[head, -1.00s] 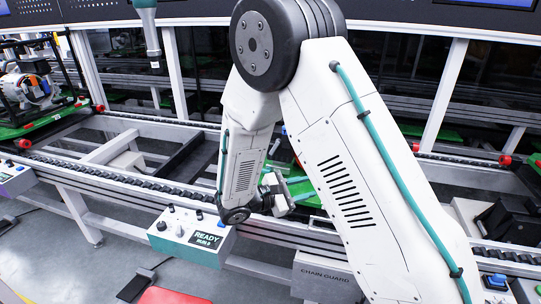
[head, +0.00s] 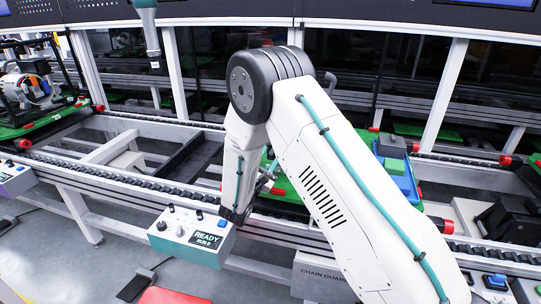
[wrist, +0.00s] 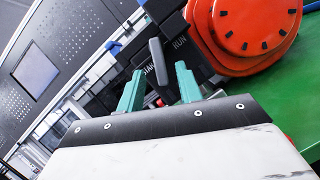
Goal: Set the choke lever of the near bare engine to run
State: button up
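In the wrist view, the near engine shows an orange round cover (wrist: 245,32) and a dark panel marked START and RUN. A dark grey choke lever (wrist: 158,62) stands on this panel, its upper end between the two words in the picture. My gripper (wrist: 158,82) is open, with one teal finger on each side of the lever in the picture. I cannot tell whether either finger touches it. In the head view, my gripper (head: 266,182) is small and partly hidden at the green pallet (head: 288,188); my arm hides most of the engine.
A blue tray with green and grey blocks (head: 397,165) sits right of my arm. Another engine (head: 28,85) stands on a pallet at far left. A control box reading READY (head: 192,236) is on the conveyor's front side. The conveyor rail (head: 130,178) runs across.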

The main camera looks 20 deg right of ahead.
jog(key=shift+w+d+r, duration=0.3)
jog(key=shift+w+d, duration=0.15)
jog(key=shift+d, duration=0.05)
grip_shut()
